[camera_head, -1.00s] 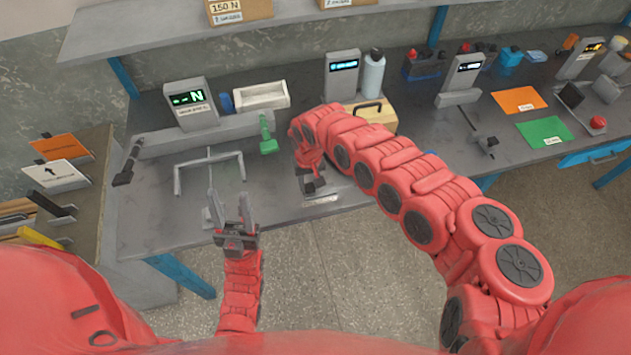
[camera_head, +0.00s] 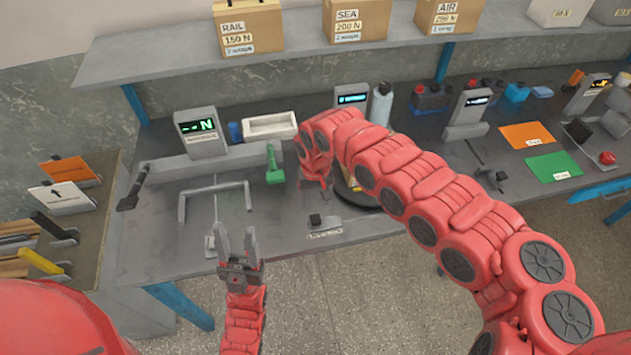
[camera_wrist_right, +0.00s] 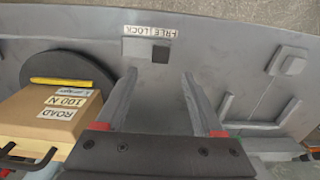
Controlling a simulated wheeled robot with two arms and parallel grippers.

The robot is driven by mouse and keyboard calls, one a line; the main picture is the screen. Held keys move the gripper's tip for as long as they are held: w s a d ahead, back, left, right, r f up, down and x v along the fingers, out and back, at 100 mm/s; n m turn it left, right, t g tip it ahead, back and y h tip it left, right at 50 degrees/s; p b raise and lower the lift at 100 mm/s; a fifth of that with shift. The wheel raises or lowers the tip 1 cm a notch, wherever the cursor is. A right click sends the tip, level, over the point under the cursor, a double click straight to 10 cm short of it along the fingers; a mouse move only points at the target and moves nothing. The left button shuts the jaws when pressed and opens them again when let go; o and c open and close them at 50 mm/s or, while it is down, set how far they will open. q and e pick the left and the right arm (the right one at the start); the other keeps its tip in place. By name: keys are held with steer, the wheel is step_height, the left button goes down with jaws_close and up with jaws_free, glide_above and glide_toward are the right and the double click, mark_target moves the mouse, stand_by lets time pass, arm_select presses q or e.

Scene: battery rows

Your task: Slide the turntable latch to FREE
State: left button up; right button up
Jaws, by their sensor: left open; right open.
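The turntable latch is a small dark knob (camera_head: 315,220) near the bench's front edge, beside a FREE/LOCK label (camera_head: 325,233). The black turntable (camera_wrist_right: 70,68) carries a ROAD 100 N box (camera_wrist_right: 60,110). My left gripper (camera_head: 237,235) is open and empty.
A white tray (camera_head: 270,126) and display units stand behind. Boxes sit on the shelf (camera_head: 300,62) above. The bench front around the knob is clear.

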step_height(320, 180, up, 10)
steer(key=p, duration=0.2)
steer(key=shift+f, duration=0.2)
stand_by(0.3)
